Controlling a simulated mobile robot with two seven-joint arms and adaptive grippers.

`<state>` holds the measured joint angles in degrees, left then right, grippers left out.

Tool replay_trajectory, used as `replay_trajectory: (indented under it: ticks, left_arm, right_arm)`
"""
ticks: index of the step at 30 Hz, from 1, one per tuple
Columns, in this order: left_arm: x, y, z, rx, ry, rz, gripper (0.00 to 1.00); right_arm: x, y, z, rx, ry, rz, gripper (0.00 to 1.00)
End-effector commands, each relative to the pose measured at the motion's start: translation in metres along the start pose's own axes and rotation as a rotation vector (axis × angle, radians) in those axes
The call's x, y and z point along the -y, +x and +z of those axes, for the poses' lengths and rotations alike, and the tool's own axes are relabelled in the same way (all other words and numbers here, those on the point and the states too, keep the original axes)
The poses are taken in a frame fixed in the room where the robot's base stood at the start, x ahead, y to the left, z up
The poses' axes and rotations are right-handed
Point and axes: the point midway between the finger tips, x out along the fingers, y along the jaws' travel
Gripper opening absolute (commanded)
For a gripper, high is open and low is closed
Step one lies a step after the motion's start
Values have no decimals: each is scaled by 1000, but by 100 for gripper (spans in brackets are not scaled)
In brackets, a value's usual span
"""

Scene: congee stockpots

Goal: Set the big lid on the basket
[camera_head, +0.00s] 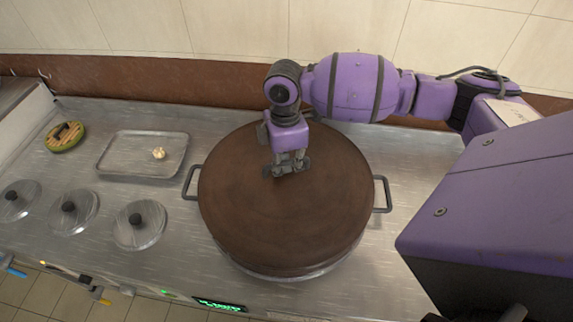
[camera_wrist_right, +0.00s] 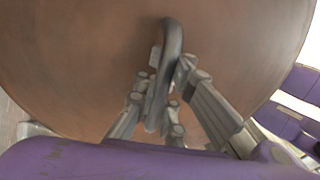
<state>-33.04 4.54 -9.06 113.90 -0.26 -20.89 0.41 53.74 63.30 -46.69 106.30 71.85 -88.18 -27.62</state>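The big lid (camera_head: 250,220) is a wide brown disc at the middle of the head view, over a round metal vessel with a side handle (camera_head: 190,183) at left and another (camera_head: 381,194) at right. A thin silver rim (camera_head: 300,275) shows under its near edge. Any basket beneath is hidden. My right gripper (camera_head: 287,170) is at the lid's middle. In the right wrist view, its fingers (camera_wrist_right: 160,95) lie on both sides of the lid's dark handle (camera_wrist_right: 171,45) and appear closed on it. I cannot tell whether the lid is fully seated. My left gripper is out of view.
Several small metal lids (camera_head: 140,224) with black knobs lie at left on the steel counter (camera_head: 110,265). Behind them are a tray (camera_head: 120,160) with a small pale item (camera_head: 158,153) and a round green-and-tan object (camera_head: 65,137). Wall runs behind.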

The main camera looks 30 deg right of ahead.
Motion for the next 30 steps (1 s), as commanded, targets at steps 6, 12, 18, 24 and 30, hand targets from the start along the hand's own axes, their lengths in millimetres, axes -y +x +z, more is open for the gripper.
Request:
replay_trajectory:
  ticks: [6,12,18,24,30]
  left_arm:
    - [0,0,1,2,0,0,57]
    - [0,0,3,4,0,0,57]
    - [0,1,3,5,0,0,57]
    - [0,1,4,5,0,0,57]
    - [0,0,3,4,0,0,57]
  right_arm:
    - [-1,3,0,-2,0,2,0]
    - [-1,7,0,-2,0,2,0]
    - [-1,9,0,-1,0,2,6]
    - [-1,9,0,-1,0,1,18]
    - [0,10,0,1,0,-1,18]
